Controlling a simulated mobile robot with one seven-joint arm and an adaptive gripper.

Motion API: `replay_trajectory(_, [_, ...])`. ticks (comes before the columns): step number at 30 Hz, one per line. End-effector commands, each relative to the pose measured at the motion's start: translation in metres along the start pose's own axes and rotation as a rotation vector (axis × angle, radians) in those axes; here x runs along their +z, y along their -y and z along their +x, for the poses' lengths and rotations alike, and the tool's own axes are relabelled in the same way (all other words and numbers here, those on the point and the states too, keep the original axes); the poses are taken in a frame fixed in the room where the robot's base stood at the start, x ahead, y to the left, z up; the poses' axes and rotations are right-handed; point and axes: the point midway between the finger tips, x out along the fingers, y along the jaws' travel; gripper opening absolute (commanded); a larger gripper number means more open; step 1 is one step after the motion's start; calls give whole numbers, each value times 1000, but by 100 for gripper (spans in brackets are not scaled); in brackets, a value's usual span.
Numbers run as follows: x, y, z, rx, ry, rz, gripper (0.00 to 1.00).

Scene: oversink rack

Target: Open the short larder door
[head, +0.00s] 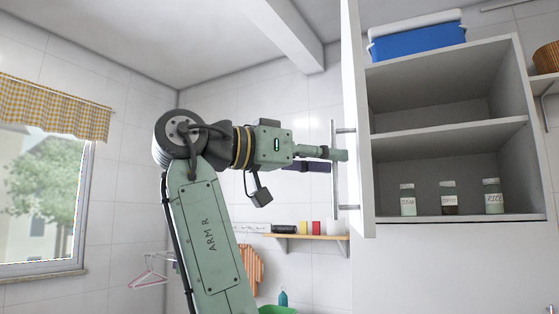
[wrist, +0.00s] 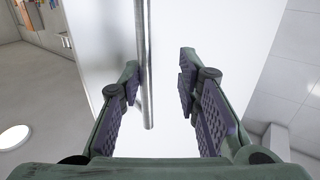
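The short larder door (head: 355,120) is white and stands swung wide open, seen nearly edge-on at the left of the cupboard in the head view. Its face fills the middle of the wrist view (wrist: 215,30). The vertical metal bar handle (head: 333,190) is on the door's left face. In the wrist view the handle (wrist: 144,50) runs between my two fingers, closer to the left one, with its end visible. My gripper (head: 328,160) is at the handle; in the wrist view its fingers (wrist: 160,78) are apart, with a clear gap on the handle's right. Contact with the left finger is unclear.
The open cupboard (head: 450,125) holds several labelled jars (head: 449,198) on its lower shelf. A blue cooler box (head: 417,38) sits on top. A wooden wall shelf (head: 290,237) with small items lies behind, below my gripper. A window (head: 40,190) is at left.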

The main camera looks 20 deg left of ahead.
Motion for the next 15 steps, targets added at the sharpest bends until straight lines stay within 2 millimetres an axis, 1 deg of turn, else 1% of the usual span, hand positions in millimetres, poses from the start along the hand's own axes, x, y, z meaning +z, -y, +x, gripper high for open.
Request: replay_trajectory(15, [0, 26, -26, -1, 1, -1, 29])
